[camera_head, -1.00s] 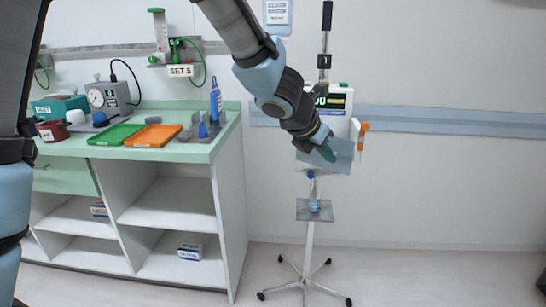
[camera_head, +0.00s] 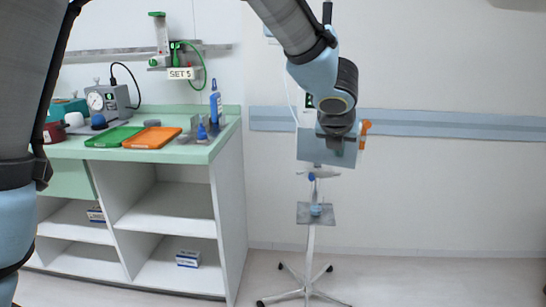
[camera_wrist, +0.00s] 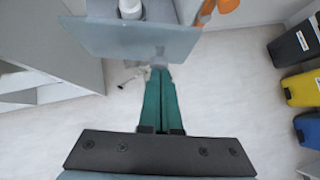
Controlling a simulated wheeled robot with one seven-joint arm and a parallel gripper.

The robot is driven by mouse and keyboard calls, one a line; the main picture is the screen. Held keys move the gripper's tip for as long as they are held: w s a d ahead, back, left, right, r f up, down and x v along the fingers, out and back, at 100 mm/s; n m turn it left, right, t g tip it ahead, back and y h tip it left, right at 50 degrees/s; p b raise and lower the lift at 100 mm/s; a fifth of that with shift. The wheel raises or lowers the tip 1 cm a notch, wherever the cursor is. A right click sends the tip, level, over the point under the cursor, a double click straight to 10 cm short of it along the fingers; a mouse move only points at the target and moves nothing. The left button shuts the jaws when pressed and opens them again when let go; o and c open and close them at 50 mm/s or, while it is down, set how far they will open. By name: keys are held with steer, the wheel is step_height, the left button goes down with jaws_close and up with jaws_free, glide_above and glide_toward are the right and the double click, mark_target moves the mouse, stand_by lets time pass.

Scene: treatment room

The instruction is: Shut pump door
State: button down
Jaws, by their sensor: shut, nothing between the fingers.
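The pump on the stand is mostly hidden behind my arm in the head view; a bit of its dark display (camera_head: 309,101) shows. Its door appears to be the translucent blue-grey panel (camera_head: 308,146), standing out at the pump's front. It also shows at the top of the wrist view (camera_wrist: 100,38). My gripper (camera_head: 336,146) overlaps the panel in the head view. In the wrist view my gripper (camera_wrist: 160,68) has its green fingers together and empty, with the tips at the panel's lower edge. I cannot tell whether they touch it.
An orange part (camera_head: 364,128) sticks out right of the panel. The stand (camera_head: 310,245) has a small tray (camera_head: 304,213) and a wheeled base. A cabinet (camera_head: 228,190) stands left. Coloured bins (camera_wrist: 301,88) stand at the wrist view's right. Floor right of the stand is clear.

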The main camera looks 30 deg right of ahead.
steer(key=shift+w+d+n+t+y, duration=0.2)
steer(key=shift+d+n, duration=0.15)
steer(key=shift+d, duration=0.25)
steer(key=shift+w+d+n+t+y, duration=0.2)
steer(key=shift+d+n, duration=0.2)
steer(key=shift+d, duration=0.2)
steer(key=shift+w+d+n+t+y, duration=0.1)
steer(key=shift+d+n+t, duration=0.1)
steer(key=shift+d+n, duration=0.3)
steer(key=shift+d, duration=0.1)
